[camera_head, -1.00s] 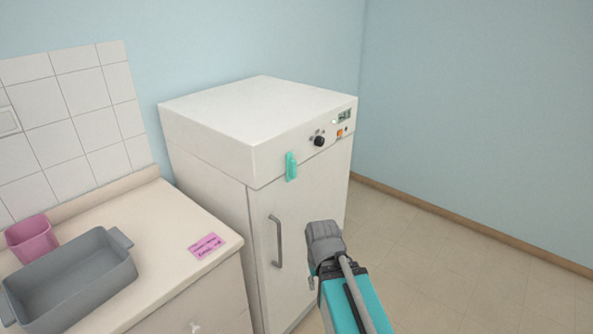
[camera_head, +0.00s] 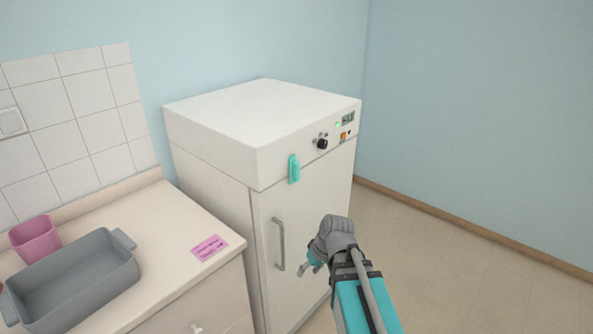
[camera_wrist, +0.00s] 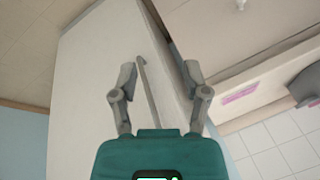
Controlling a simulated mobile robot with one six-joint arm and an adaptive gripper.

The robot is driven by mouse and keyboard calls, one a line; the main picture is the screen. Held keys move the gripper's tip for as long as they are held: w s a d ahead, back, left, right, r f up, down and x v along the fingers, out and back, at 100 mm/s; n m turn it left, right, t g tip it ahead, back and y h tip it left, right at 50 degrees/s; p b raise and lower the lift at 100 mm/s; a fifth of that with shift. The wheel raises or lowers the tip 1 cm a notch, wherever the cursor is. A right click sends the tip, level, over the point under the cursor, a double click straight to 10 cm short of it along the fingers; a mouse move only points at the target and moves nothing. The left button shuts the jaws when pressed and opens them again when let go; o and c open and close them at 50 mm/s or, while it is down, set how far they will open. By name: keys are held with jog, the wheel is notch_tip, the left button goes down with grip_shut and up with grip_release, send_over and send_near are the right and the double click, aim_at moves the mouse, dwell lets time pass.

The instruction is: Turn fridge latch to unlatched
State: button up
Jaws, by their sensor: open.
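The white fridge (camera_head: 215,130) stands against the blue wall. The teal latch (camera_head: 294,168) is a small upright piece on its front, at the seam between the top panel and the door. The grey door handle (camera_head: 279,244) is below it. My gripper (camera_head: 306,268) is in front of the door, to the right of the handle and below the latch, and is partly hidden by my wrist. In the wrist view my gripper (camera_wrist: 160,70) is open and empty, with the handle (camera_wrist: 148,88) showing between its fingers. I cannot see the latch in the wrist view.
A black knob (camera_head: 322,144) and a small display (camera_head: 348,118) are on the fridge's top panel. At left, a counter holds a grey tray (camera_head: 117,285), a pink cup (camera_head: 36,240) and a pink label (camera_head: 210,248). The floor right of the fridge is clear.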

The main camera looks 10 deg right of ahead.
jog(key=w+r+n+t+y, duration=0.2)
jog(key=w+r+y, duration=0.1)
jog(key=w, duration=0.3)
jog(key=n+t+y, duration=0.3)
jog(key=t+y, duration=0.2)
jog(key=t, duration=0.5)
send_near(299, 169)
jog(key=v, duration=0.3)
jog(key=shift+a, duration=0.2)
jog(key=shift+w, duration=0.1)
jog(key=x, duration=1.3)
jog(key=shift+w+a+f, duration=0.15)
jog(key=shift+w, duration=0.15)
grip_shut()
